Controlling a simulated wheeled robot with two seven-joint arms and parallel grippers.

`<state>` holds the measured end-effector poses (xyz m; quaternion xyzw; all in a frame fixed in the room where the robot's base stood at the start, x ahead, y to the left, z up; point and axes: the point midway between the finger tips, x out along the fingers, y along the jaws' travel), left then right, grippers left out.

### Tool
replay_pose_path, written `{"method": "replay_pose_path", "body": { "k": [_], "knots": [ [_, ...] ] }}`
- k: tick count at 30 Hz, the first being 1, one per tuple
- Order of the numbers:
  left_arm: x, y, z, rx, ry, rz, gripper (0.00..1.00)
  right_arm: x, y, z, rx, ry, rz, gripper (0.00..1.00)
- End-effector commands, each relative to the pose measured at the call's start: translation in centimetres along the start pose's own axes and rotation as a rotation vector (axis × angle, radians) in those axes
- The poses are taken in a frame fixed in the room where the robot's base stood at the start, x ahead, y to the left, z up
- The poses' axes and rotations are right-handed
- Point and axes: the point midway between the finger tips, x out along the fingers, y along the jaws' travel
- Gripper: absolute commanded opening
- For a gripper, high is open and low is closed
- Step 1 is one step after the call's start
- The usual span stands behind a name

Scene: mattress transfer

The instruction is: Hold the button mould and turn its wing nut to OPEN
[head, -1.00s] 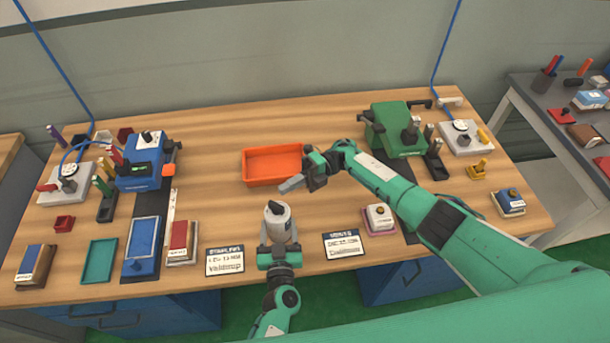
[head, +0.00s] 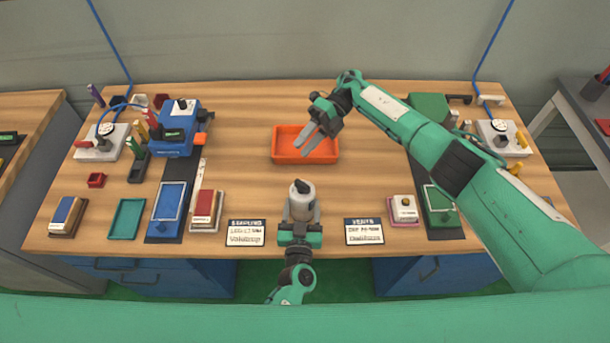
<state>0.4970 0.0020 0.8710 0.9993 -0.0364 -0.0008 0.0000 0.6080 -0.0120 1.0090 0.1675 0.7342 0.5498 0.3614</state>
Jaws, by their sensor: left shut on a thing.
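The button mould (head: 301,199) is a pale grey-white round body standing on the table near its front edge, in the middle of the head view. A dark wing nut (head: 299,185) sits on its top; its exact turn is too small to read. My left gripper (head: 300,222) is shut on the mould from the front, its fingers on either side of the lower part. My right gripper (head: 315,138) is open and empty, its two grey fingers apart above the orange tray, behind the mould and apart from it.
The orange tray (head: 332,158) lies behind the mould. Two printed cards, one left (head: 245,233) and one right (head: 364,232), flank the mould. A blue press (head: 176,133) stands at left; a green machine (head: 430,107) is partly behind my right arm. Table around the mould is clear.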

Motion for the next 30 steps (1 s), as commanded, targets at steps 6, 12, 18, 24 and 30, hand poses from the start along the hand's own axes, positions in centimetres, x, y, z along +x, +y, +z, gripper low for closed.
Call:
{"method": "replay_pose_path", "body": {
  "k": [6,12,18,24,30],
  "knots": [
    [0.1,0.0,-0.2,0.000,0.003,-0.001,0.16,3.3,5.8,0.7,0.026,0.218,-0.500,0.35],
    [0.1,0.0,-0.1,0.000,0.003,-0.001,0.16,4.7,8.0,-0.1,0.048,0.294,-0.921,0.35],
    [0.1,0.0,-0.1,0.000,0.003,-0.001,0.16,4.8,8.7,-0.9,0.052,0.303,-1.171,0.35],
    [0.1,0.0,-0.1,-0.001,0.003,-0.001,0.16,4.9,8.1,-1.4,0.053,0.300,-1.239,0.35],
    [0.1,0.0,-0.2,-0.001,0.003,-0.001,0.16,5.8,5.1,-2.2,0.055,0.300,-1.236,0.35]
  ]
}}
